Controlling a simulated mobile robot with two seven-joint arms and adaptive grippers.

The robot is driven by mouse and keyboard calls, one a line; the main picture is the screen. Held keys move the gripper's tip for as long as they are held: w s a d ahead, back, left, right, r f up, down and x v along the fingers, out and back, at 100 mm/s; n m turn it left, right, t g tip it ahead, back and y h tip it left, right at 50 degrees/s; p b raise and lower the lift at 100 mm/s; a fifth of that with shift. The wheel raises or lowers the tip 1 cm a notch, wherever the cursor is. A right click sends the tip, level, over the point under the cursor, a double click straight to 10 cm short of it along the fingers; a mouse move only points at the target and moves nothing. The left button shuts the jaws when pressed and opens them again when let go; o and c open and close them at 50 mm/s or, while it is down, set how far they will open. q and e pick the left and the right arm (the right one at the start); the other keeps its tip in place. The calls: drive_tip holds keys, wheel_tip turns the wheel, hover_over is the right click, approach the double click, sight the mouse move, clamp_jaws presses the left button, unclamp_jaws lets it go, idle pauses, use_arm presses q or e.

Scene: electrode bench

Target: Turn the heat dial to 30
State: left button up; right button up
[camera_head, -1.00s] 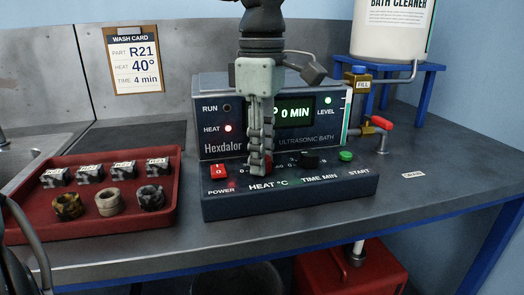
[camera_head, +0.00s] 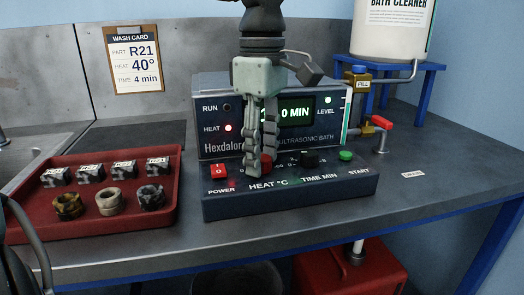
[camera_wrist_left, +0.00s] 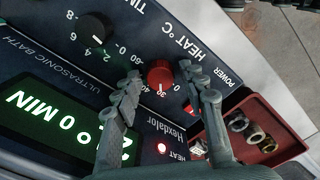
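The red heat dial (camera_head: 266,162) is on the sloped front panel of the ultrasonic bath (camera_head: 340,184), partly hidden in the head view. The wrist view shows the dial (camera_wrist_left: 160,75) whole, with numbers around it; its exact setting is too small to tell. My left gripper (camera_head: 260,170) points down at the dial. In the wrist view its fingertips (camera_wrist_left: 160,80) are apart on either side of the dial, with visible gaps. The display (camera_wrist_left: 62,122) shows 0 MIN; its heat reading is mostly hidden by a finger. My right gripper is not in view.
The black time dial (camera_head: 310,158) and green start button (camera_head: 345,156) are right of the heat dial; the red power switch (camera_head: 219,172) is left. A red tray (camera_head: 90,220) holds several parts. The wash card (camera_head: 135,60) reads heat 40°.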

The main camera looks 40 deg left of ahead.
use_arm(q)
drive_tip(key=shift+r, duration=0.1)
wheel_tip(320, 180, up, 12)
idle(0.6)
idle(0.5)
